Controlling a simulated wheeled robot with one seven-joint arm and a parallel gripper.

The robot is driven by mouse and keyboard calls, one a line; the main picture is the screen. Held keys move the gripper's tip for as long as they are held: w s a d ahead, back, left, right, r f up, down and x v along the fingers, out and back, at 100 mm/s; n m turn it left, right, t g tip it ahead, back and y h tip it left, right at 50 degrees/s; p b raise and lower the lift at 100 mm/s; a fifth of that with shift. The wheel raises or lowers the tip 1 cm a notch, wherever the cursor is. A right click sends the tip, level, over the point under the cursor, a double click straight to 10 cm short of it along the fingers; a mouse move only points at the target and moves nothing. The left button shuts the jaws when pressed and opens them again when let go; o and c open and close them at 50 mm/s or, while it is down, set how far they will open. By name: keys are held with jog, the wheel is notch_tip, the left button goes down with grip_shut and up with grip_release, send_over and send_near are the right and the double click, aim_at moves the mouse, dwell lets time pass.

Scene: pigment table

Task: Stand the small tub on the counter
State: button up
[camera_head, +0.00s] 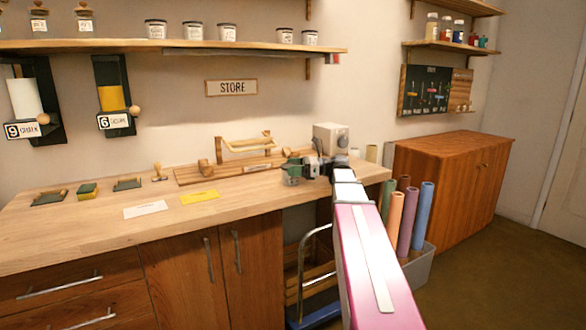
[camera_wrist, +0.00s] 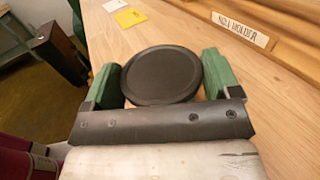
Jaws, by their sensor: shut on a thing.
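The small tub (camera_wrist: 160,75) shows in the wrist view as a dark round lid seen from above, between the two green fingers. My gripper (camera_wrist: 158,82) is shut on it, with one finger on each side. In the head view my gripper (camera_head: 294,171) is at the right part of the wooden counter (camera_head: 100,229), near its front edge. The tub's sides and base are hidden by its lid in the wrist view, and I cannot tell whether it touches the counter.
A yellow card (camera_head: 200,197) and a white card (camera_head: 145,209) lie on the counter. Rolled tubes (camera_head: 408,215) stand beyond the counter's right end.

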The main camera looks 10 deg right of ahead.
jog(key=o, duration=0.9)
jog(key=shift+f, duration=0.1)
jog(key=shift+d, duration=0.2)
jog(key=d, duration=0.3)
jog(key=s+d, duration=0.1)
jog(key=d, duration=0.3)
jog(key=s+d, duration=0.1)
jog(key=d, duration=0.3)
jog(key=shift+d, duration=0.2)
